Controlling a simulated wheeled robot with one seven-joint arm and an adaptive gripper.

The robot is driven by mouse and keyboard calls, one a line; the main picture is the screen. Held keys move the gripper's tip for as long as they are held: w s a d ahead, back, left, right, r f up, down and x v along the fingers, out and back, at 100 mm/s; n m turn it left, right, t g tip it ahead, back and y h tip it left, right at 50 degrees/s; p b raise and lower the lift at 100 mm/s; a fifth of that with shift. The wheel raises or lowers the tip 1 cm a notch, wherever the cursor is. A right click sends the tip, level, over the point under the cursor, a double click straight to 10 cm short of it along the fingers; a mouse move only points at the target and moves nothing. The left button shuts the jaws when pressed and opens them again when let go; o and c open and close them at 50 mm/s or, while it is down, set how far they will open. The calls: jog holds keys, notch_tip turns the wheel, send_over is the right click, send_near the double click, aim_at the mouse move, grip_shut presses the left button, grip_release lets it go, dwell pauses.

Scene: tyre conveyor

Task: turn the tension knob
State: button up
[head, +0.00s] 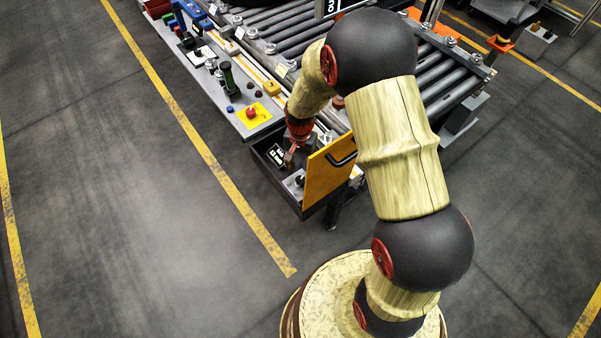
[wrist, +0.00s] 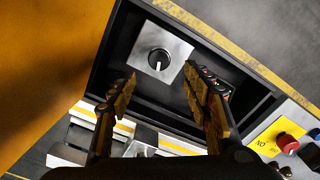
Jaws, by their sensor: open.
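The tension knob (wrist: 158,60) is a dark round knob with a white pointer line, on a square silver plate (wrist: 176,48). It sits inside an open dark drawer with an orange front (head: 328,168). In the head view the knob (head: 299,181) shows near the orange front. My gripper (wrist: 160,76) is open, with one finger on each side below the knob in the wrist view. Nothing shows between the fingers, and they look apart from the knob. In the head view my gripper (head: 291,154) is over the drawer, partly hidden by my arm.
A small display (head: 277,155) lies in the drawer. A yellow plate with a red button (head: 251,113) is on the console beside the drawer; the button shows in the wrist view (wrist: 286,139). The roller conveyor (head: 455,75) stands behind. The floor to the left is clear.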

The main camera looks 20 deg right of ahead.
notch_tip(320, 180, up, 3)
jog(key=shift+r, duration=0.2)
dwell(0.5)
